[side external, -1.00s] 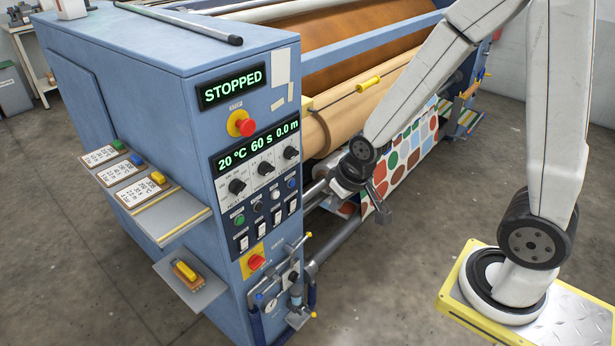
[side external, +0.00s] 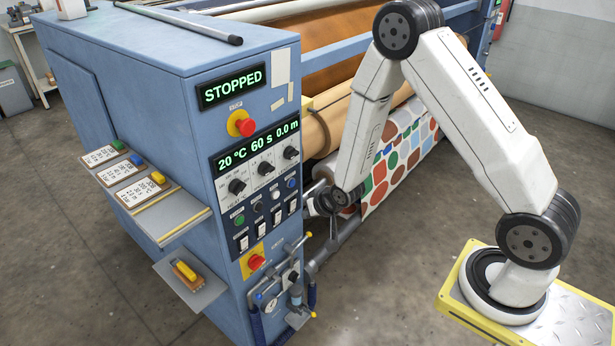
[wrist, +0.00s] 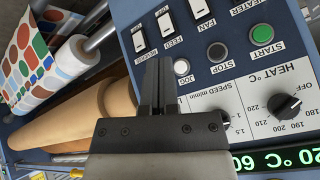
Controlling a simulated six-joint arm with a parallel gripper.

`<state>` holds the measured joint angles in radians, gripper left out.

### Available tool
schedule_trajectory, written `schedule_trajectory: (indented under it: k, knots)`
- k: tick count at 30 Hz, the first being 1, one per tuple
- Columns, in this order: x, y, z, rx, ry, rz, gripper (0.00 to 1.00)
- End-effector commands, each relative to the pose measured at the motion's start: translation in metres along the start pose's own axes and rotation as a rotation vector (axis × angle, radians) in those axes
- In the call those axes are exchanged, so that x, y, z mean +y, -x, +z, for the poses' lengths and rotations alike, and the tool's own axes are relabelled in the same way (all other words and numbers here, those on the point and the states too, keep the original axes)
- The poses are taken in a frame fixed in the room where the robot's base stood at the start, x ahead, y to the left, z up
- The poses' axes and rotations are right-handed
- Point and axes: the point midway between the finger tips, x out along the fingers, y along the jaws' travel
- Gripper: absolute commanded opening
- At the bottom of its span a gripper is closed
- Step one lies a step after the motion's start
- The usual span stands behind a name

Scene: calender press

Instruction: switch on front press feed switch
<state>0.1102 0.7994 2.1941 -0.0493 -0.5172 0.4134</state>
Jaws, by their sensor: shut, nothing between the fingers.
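The feed switch (wrist: 165,22) is a white rocker on a black plate, with its FEED label beside it in the wrist view. In the side view it is one of a row of white rockers low on the blue panel (side external: 277,217). I cannot tell which way it is tipped. My gripper (wrist: 157,62) is shut and empty, its dark fingers pointing at the panel near the FEED and reverse labels. It looks apart from the feed switch. In the side view my gripper (side external: 314,206) is small and dark, just right of the switch row.
The fan switch (wrist: 197,8) and reverse switch (wrist: 138,40) flank it. Close by are the JOG button (wrist: 182,67), STOP button (wrist: 217,52), green START button (wrist: 262,34) and HEAT knob (wrist: 285,105).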

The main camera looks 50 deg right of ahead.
Motion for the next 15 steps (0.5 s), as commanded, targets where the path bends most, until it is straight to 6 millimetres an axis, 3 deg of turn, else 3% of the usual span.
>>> schedule_trajectory:
  k: [15]
  knots:
    - [0.029, -0.067, 0.029, 0.149, -0.185, -0.07, 0.0]
